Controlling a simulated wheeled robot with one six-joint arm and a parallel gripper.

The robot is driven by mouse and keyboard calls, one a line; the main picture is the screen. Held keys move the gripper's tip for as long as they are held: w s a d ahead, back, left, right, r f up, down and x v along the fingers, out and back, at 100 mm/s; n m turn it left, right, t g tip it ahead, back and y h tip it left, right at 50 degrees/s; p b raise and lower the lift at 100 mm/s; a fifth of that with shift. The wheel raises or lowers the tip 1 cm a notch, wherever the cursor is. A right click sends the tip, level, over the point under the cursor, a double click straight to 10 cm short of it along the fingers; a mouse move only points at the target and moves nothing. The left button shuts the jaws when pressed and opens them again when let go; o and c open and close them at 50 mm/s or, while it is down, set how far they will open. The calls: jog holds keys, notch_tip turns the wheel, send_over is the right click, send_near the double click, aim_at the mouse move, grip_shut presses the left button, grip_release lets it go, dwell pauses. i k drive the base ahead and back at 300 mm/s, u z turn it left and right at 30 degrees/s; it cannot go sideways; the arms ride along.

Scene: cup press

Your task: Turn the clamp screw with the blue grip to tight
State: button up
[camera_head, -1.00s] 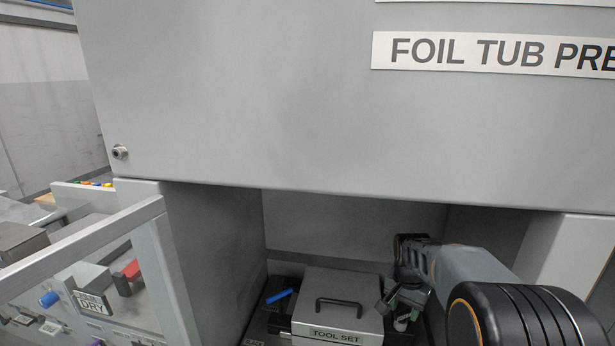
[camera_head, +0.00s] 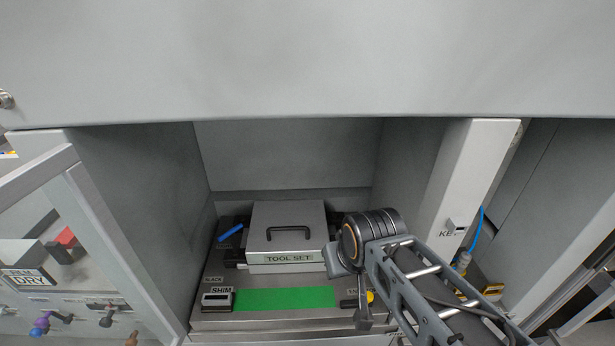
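A blue grip (camera_head: 230,233) lies slanted on a dark part at the left side of the tool set (camera_head: 287,232), inside the recess of the press. It looks like the clamp screw's grip, but the screw itself is too small to make out. My arm reaches in from the lower right, and its black round joint stands just right of the tool set.
A green strip (camera_head: 285,299) lies in front of the tool set, with a SHIM block (camera_head: 217,299) at its left. Recess walls close in on both sides. A white post (camera_head: 470,210) stands right. A glazed panel (camera_head: 50,245) with coloured knobs stands left.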

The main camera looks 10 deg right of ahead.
aim_at(236, 252)
jog(key=z, duration=0.05)
jog(key=k, duration=0.5)
jog(key=z, duration=2.4)
jog(key=k, duration=1.05)
jog(key=u, duration=2.05)
jog(key=i, duration=1)
